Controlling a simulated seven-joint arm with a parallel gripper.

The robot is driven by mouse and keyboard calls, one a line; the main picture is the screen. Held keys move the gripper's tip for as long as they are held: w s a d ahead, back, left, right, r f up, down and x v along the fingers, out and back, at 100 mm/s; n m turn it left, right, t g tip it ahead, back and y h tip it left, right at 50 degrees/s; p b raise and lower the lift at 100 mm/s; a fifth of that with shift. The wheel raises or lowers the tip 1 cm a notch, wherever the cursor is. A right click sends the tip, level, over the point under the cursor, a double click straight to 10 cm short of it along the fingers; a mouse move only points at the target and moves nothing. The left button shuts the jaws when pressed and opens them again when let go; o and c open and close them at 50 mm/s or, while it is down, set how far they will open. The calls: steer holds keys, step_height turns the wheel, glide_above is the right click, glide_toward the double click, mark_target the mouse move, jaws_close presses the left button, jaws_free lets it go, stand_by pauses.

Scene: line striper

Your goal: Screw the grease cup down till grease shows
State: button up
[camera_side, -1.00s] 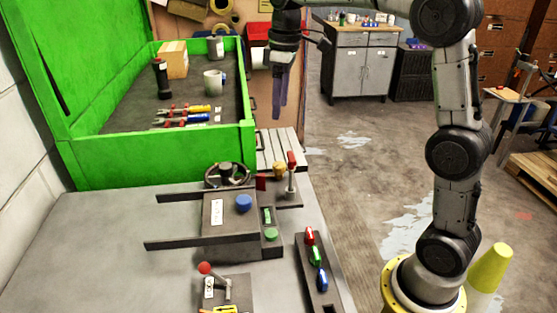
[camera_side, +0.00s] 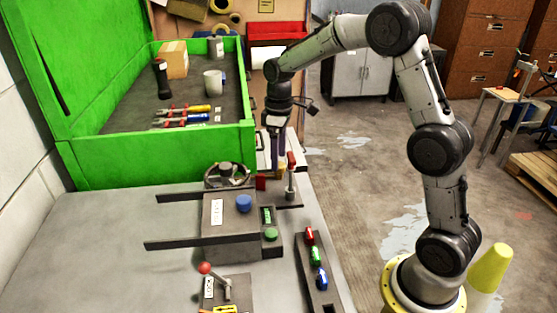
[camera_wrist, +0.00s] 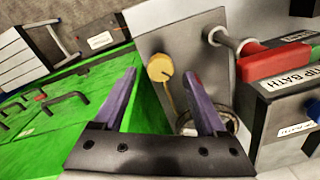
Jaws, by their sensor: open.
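The grease cup, a round brass-yellow cap on a thin stem, stands on the grey bench; in the wrist view the cap (camera_wrist: 160,67) shows between my two purple fingertips, with the stem running down behind it. My gripper (camera_wrist: 161,76) is open, with a finger to either side of the cap in that picture and no clear contact. In the side view my gripper (camera_side: 277,166) points down at the cup, which is mostly hidden behind the fingers. I cannot tell the exact height gap. No grease is discernible.
A handwheel (camera_side: 226,174) is to the left. The open green toolbox (camera_side: 155,160) rises behind the bench. A block with a blue knob (camera_side: 243,203) sits in front.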

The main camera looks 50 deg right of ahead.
steer(key=shift+f, duration=1)
jaws_close()
